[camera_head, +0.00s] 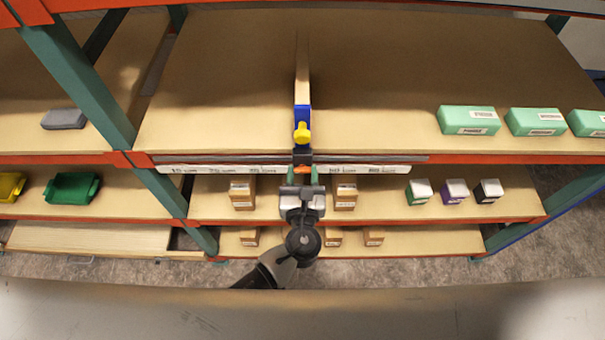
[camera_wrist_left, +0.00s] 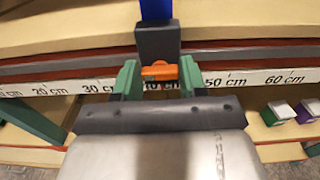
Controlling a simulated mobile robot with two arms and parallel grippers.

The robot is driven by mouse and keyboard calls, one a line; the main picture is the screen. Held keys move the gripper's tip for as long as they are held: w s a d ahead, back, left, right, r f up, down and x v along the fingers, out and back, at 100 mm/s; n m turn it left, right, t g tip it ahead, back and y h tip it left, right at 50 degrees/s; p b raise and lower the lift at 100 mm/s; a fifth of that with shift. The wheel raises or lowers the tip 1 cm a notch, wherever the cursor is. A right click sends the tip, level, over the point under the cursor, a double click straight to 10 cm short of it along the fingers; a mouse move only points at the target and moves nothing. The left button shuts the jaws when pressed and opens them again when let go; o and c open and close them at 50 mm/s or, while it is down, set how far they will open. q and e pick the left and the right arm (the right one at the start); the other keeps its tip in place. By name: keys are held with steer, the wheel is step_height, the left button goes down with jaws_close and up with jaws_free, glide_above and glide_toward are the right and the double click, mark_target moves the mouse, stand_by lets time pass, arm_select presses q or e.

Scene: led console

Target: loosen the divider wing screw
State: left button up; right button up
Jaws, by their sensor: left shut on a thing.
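The divider (camera_head: 302,75) stands upright on the top shelf, with a blue front post and a yellow knob (camera_head: 302,132). A dark clamp block (camera_wrist_left: 158,42) sits at the foot of the blue post, on the shelf's front rail. The orange wing screw (camera_wrist_left: 160,71) sticks out at the front of this block. My left gripper (camera_head: 302,174) is at the shelf edge, its green fingers on either side of the wing screw and shut on it. The fingers partly hide the screw in the head view. My right gripper is not in view.
A white centimetre scale (camera_wrist_left: 230,82) runs along the shelf front behind the fingers. Several green boxes (camera_head: 468,120) lie at the right of the top shelf, a grey item (camera_head: 64,119) at the left. Small brown boxes (camera_head: 242,195) stand on the shelf below, near my gripper.

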arm_select(q)
steer(key=n+b, duration=0.2)
steer(key=n, duration=0.1)
steer(key=shift+f+b, duration=0.2)
steer(key=shift+b, duration=0.2)
steer(key=shift+a+r+n+b, duration=0.1)
steer(key=shift+a+n+b, duration=0.05)
steer(key=shift+n+b, duration=1.45)
steer(key=shift+n, duration=0.4)
steer(key=o, duration=0.9)
steer(key=shift+o, duration=0.2)
steer(key=shift+s, duration=0.1)
